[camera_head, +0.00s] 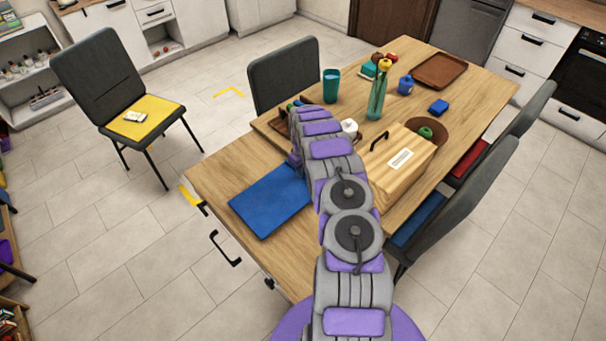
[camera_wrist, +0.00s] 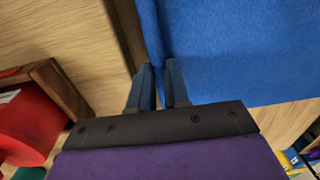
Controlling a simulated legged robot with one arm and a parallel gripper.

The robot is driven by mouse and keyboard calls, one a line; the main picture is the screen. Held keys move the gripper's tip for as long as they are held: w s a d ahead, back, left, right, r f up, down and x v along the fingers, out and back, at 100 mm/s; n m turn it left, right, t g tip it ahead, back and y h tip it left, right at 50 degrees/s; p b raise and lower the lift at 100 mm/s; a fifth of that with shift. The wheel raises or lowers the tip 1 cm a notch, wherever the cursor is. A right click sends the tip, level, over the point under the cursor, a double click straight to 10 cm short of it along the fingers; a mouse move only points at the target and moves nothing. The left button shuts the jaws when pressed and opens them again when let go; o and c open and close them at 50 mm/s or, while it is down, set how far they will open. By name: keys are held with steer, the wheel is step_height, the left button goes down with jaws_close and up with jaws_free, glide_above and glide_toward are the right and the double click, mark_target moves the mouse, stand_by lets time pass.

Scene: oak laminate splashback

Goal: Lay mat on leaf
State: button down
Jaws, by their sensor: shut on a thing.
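The blue mat (camera_head: 268,201) is spread flat over the pale wooden leaf (camera_head: 222,172) at the table's near left end. I cannot tell whether it rests on the leaf or hangs just above it. In the wrist view the mat (camera_wrist: 235,50) fills the upper right, and its left edge runs between my fingers. My gripper (camera_wrist: 161,75) is shut on that edge. In the head view my arm hides the fingertips and the mat's far right part. Bare leaf shows to the left of and in front of the mat.
On the main tabletop stand a wooden bread box (camera_head: 392,168), a teal cup (camera_head: 331,86), a vase (camera_head: 377,97) and a brown tray (camera_head: 440,70). Dark chairs stand around the table. A red object (camera_wrist: 35,118) lies left of my gripper in the wrist view.

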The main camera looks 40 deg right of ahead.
mark_target(296, 179)
steer(key=shift+a+f, duration=0.3)
steer(key=shift+a, duration=0.35)
steer(key=shift+a+f, duration=0.3)
steer(key=shift+a, duration=0.3)
steer(key=shift+a+r, duration=0.1)
steer(key=shift+a, duration=0.2)
steer(key=shift+d, duration=0.35)
steer(key=c, duration=1.2)
jaws_free()
steer(key=shift+s+d+f, duration=0.1)
steer(key=shift+d+f, duration=0.15)
steer(key=shift+d, duration=0.3)
steer(key=shift+d+f, duration=0.2)
steer(key=shift+d, duration=0.3)
steer(key=shift+o, duration=0.5)
steer(key=shift+a, duration=0.2)
steer(key=shift+a+r, duration=0.15)
steer(key=shift+a, duration=0.7)
steer(key=shift+d, duration=0.7)
steer(key=shift+a, duration=0.4)
